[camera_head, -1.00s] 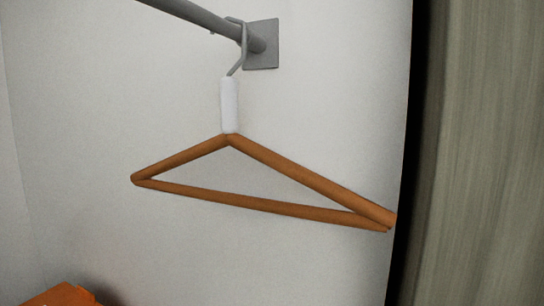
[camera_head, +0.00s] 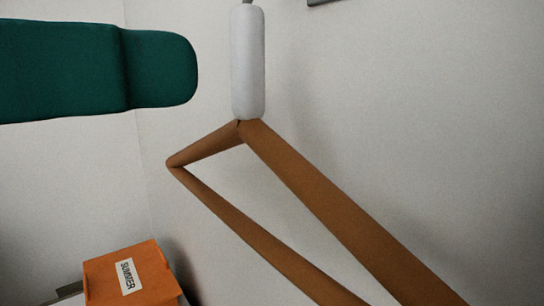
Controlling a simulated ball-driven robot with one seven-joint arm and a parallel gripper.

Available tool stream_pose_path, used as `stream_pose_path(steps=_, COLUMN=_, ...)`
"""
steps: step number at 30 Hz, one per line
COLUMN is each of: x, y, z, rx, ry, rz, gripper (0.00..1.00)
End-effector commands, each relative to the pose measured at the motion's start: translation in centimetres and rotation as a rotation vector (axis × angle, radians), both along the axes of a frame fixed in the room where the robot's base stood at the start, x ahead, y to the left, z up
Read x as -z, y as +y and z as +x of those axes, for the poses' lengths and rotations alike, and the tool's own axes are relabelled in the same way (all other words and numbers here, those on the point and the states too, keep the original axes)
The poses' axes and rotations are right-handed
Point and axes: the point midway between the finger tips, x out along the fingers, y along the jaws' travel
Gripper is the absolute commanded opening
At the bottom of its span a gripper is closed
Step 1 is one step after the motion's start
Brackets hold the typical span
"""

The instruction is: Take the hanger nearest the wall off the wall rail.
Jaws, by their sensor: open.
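The wooden hanger (camera_head: 330,215) hangs large in the middle of the view, its near end running off the bottom edge. Its upright white sleeve (camera_head: 248,65) sits above the peak of the wooden triangle. Only a stub of the grey hook shows at the top edge, and the rail is out of view.
An orange box (camera_head: 105,272) labelled SUMMER stands low left. The pale wall (camera_head: 430,110) lies behind the hanger.

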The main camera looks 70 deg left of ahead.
Motion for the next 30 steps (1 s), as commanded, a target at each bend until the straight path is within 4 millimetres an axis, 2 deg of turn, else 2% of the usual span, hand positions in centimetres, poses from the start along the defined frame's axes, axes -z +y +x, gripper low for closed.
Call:
stream_pose_path(steps=4, x=-0.1, y=0.7, z=2.3, rx=0.002, ry=0.001, rz=-0.001, gripper=0.50)
stream_pose_path(steps=13, x=-0.1, y=1.4, z=4.6, rx=0.002, ry=0.002, rz=-0.002, gripper=0.50)
stream_pose_path(steps=21, x=0.0, y=2.5, z=8.0, rx=0.002, ry=0.001, rz=0.000, gripper=0.50)
stream_pose_path(steps=30, x=0.1, y=2.7, z=8.6, rx=0.000, ry=0.000, rz=0.001, gripper=0.50)
